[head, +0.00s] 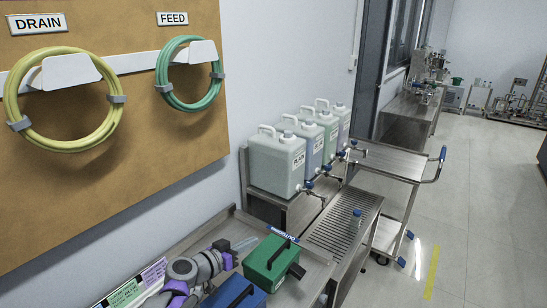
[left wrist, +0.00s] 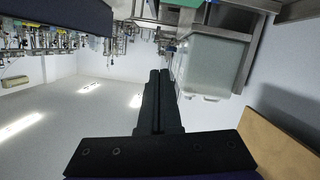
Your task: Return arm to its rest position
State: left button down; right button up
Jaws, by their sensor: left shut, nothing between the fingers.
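My left arm (head: 185,272), grey with purple parts, is folded low over the near bench in the head view. Its gripper (head: 222,246) shows small and dark beside the green box, and its fingertips are hard to make out there. In the left wrist view, which is upside down, the two black fingers (left wrist: 159,100) lie together, shut and empty. They point along the wall, with a pale jug (left wrist: 205,62) beyond them. My right gripper is not in view.
A green box (head: 268,262) and a blue box (head: 236,292) sit close to the arm on the bench. Several labelled jugs (head: 276,163) stand on a shelf beyond. Hose coils (head: 187,73) hang on the wall board. A cart (head: 395,160) stands right; the floor (head: 480,200) there is open.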

pick_arm(q)
jog(key=s+a+f+n+g+y, duration=0.1)
jog(key=s+a+f+g+y, duration=0.1)
jog(key=s, duration=0.8)
jog(key=s+a+f+n+g+y, duration=0.2)
jog(key=s+a+f+y, duration=0.1)
jog(key=s, duration=0.7)
jog(key=s+a+f+n+g+y, duration=0.1)
jog(key=s+a+f+g+y, duration=0.1)
jog(key=s, duration=0.8)
jog(key=shift+s+a+f+n+y, duration=0.3)
jog(key=shift+a+f+y, duration=0.45)
jog(key=shift+y, duration=0.25)
